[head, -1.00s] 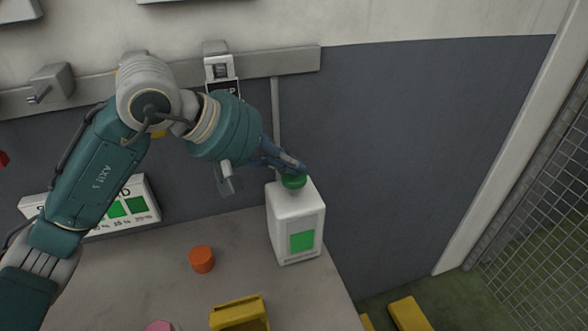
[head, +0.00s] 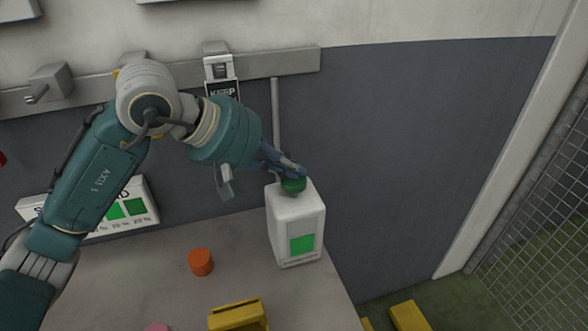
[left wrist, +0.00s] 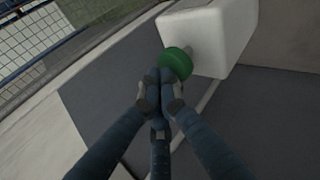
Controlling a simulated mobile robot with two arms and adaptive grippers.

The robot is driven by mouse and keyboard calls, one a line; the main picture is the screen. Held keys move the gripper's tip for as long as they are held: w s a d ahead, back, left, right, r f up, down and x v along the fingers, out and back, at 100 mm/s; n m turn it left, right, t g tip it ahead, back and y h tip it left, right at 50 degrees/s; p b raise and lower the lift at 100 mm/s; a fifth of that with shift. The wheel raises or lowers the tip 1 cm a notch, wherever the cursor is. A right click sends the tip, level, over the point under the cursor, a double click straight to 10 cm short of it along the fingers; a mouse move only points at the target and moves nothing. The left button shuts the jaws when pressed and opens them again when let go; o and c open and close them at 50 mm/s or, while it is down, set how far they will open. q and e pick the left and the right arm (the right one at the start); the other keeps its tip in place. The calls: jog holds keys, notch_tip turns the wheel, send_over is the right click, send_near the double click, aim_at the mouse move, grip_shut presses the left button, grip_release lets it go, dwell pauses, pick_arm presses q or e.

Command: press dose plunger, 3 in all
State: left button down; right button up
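The dose plunger is a round green knob (head: 293,185) on top of a white bottle (head: 283,228) with a green label. The bottle stands upright near the right end of the table. My left gripper (head: 296,172) is at the knob, with its fingertips over the knob's top. In the left wrist view the green knob (left wrist: 177,62) is just beyond the fingertips (left wrist: 165,84), which are close together with nothing between them. They look touching or nearly touching the knob. The white bottle (left wrist: 212,38) lies behind it. My right gripper is not in view.
An orange cylinder (head: 201,262) and a yellow block (head: 238,316) are on the grey table (head: 160,282). A white sign with green squares (head: 125,208) stands at the back left. A rail with fittings (head: 268,65) runs along the wall. A mesh fence (head: 540,215) is at the right.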

aim_at(291, 180)
pick_arm(q)
jog(key=shift+r+p, duration=0.5)
jog(key=shift+r, duration=1.1)
notch_tip(291, 180, up, 5)
jog(key=shift+p, duration=1.2)
